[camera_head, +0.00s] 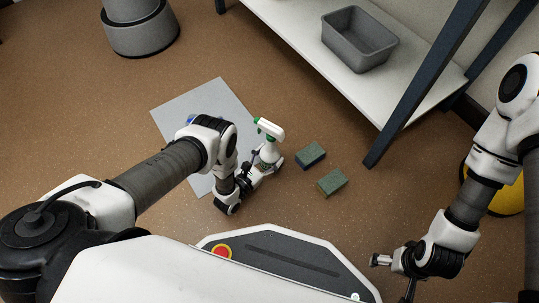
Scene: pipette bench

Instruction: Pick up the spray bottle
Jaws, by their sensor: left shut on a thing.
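The spray bottle (268,149) is white with a green nozzle tip and stands about upright, just right of the grey sheet on the brown floor. My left gripper (262,171) is shut on the spray bottle, around its body below the trigger head. The gripper and wrist hide much of the lower bottle, so I cannot tell whether its base touches the floor. My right gripper (378,260) is at the lower right, far from the bottle. It is small in the picture and its fingers are hard to make out.
A grey sheet (208,94) lies on the floor. A grey bin (358,40) sits on a white shelf (300,45) with dark legs. A yellow object (507,200) is at the right edge.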

